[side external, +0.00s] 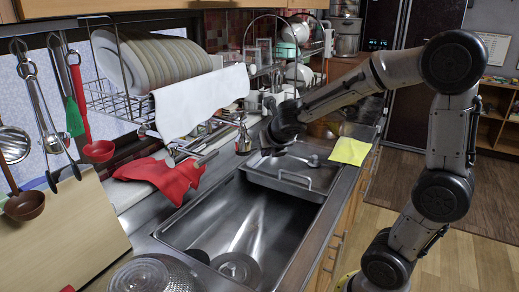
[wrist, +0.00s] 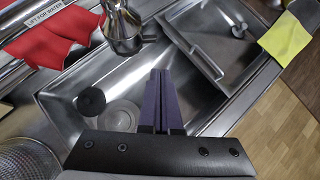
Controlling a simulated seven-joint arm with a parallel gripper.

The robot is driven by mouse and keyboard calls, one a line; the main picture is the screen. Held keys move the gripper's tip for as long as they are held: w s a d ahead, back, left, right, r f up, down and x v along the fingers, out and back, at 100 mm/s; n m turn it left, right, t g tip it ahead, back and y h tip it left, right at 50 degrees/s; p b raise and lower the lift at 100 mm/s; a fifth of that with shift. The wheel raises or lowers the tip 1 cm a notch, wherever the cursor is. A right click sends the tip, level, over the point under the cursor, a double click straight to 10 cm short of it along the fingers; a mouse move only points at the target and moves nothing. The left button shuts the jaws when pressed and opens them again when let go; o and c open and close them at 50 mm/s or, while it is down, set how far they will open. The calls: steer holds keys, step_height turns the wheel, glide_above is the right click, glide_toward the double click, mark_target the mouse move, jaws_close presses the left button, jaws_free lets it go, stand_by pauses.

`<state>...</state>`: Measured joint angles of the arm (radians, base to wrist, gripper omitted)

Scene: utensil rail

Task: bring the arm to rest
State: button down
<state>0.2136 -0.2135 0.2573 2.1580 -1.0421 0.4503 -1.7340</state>
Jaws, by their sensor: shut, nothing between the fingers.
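My gripper (wrist: 160,75) shows in the wrist view with its two dark fingers pressed together and nothing between them. It is above the steel sink (wrist: 75,72), apart from its surfaces. In the side view my arm reaches in from the right and its end (side external: 277,150) hangs over the far part of the sink (side external: 205,205), near the steel tray (side external: 258,178). The fingertips are small and dark there, hard to make out.
A faucet (wrist: 122,30) stands close to my gripper. A red cloth (side external: 165,176) lies left of the sink, a yellow cloth (side external: 349,151) right. A dish rack (side external: 112,100) with plates hangs above. Utensils, including a red ladle (side external: 98,150), hang at left. The floor (side external: 460,240) is clear.

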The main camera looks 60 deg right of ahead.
steer(key=s+a+r+m+t, duration=0.1)
steer(key=s+a+r, duration=0.4)
steer(key=s+r, duration=0.3)
steer(key=s+a+f+m+g+y, duration=0.1)
steer(key=s+a+f+m+y, duration=0.2)
steer(key=m, duration=1)
steer(key=s+a+f+m+y, duration=0.3)
steer(key=s+a+m, duration=0.5)
steer(key=m, duration=0.5)
steer(key=shift+f+g, duration=0.4)
